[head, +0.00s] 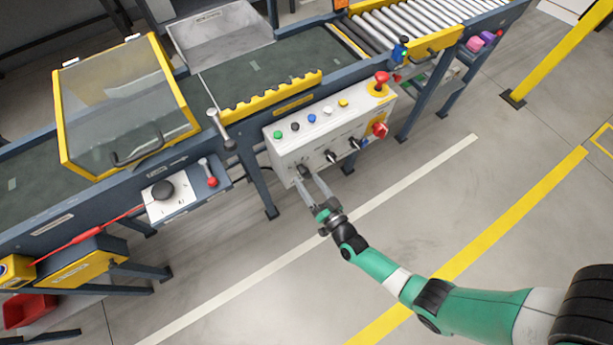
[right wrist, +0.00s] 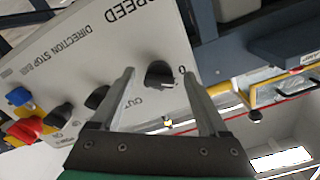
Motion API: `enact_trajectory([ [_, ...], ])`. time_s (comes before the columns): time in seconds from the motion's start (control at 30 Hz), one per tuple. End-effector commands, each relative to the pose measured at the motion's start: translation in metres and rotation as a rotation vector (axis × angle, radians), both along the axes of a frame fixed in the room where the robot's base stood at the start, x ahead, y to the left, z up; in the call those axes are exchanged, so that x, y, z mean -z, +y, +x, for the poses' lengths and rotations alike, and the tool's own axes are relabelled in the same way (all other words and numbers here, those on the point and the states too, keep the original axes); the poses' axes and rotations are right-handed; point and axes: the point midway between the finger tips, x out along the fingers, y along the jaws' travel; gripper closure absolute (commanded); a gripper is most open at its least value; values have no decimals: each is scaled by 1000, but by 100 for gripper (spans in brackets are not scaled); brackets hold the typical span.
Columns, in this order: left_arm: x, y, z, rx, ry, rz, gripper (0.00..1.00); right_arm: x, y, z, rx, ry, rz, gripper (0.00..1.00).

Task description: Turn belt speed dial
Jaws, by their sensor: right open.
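The belt speed dial is a black round knob (right wrist: 160,74) on the white control box, below the printed word SPEED in the right wrist view. In the head view the dial (head: 304,169) is at the box's lower left, partly hidden by my fingers. My right gripper (head: 309,181) is open, with its two grey fingers pointing at the box. In the right wrist view the dial lies between the fingertips of the gripper (right wrist: 158,82), one on each side; I cannot tell whether they touch it. My left gripper is not in view.
The control box (head: 285,152) also carries black selector knobs (head: 331,156), coloured buttons (head: 311,118), a red mushroom button (head: 381,78) and a red rotary switch (head: 379,130). A yellow-framed clear guard (head: 125,95) stands over the conveyor at left. The floor in front is clear.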

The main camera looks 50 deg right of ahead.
Motion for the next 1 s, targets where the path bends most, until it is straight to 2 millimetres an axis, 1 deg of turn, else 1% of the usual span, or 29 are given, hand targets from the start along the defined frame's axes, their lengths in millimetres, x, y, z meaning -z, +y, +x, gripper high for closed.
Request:
enact_trajectory([
  [0.03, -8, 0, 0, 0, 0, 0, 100, -4, 3, -11, -2, 4, 0, 22],
  [0.2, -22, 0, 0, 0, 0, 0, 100, -3, 15, -51, -4, 6, 1, 22],
  [0.3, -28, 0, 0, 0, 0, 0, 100, -3, 20, -72, -2, 4, 0, 22],
  [0.4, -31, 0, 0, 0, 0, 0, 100, -2, 25, -86, -4, 2, 1, 22],
  [0.5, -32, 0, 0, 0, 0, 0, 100, -1, 27, -94, -1, 2, 0, 22],
  [0.57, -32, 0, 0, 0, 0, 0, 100, -1, 27, -96, 0, 1, 0, 22],
  [1.0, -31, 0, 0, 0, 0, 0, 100, 0, 27, -96, 1, 0, 0, 22],
])
